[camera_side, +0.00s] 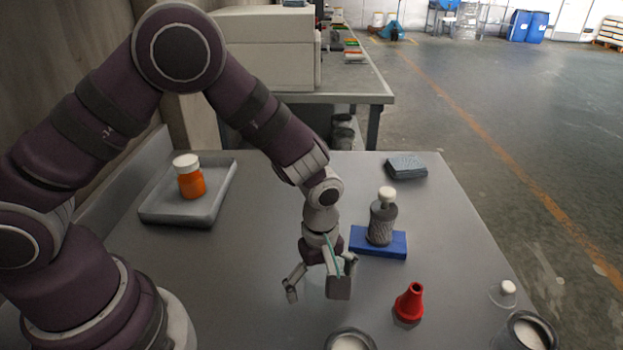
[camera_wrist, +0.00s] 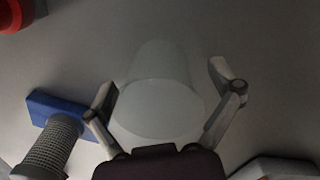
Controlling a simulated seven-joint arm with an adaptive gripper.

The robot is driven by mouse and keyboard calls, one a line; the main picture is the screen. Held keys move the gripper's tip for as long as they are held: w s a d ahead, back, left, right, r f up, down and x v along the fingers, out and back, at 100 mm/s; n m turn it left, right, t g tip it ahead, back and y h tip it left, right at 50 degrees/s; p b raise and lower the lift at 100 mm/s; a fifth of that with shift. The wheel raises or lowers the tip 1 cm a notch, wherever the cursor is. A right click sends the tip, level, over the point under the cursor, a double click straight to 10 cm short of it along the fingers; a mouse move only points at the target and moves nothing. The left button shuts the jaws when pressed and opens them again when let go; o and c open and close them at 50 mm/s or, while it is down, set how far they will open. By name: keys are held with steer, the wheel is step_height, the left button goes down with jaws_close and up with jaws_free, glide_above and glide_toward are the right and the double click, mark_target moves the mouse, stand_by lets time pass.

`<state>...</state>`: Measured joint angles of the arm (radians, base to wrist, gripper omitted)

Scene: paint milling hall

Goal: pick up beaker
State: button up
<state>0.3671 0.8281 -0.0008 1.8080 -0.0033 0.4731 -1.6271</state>
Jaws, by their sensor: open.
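A pale, translucent beaker (camera_wrist: 160,95) shows in the wrist view, between the two fingers of my gripper (camera_wrist: 162,82). Its wide round end is nearer the camera and its sides narrow away from it. The fingers are spread on either side, with a visible gap on the right; contact on the left is hard to tell. In the side view my gripper (camera_side: 316,286) points down over the middle front of the table, fingers apart. I cannot make out the beaker clearly there.
A ribbed grey bottle (camera_side: 381,222) stands on a blue block (camera_side: 362,243), close right of my gripper. A red cone-shaped bottle (camera_side: 409,303) and open cans (camera_side: 350,342) (camera_side: 526,332) are at the front. A tray (camera_side: 215,207) with an orange jar (camera_side: 190,180) is back left.

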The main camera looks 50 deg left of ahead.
steer(key=c, duration=1.1)
steer(key=shift+o, duration=0.2)
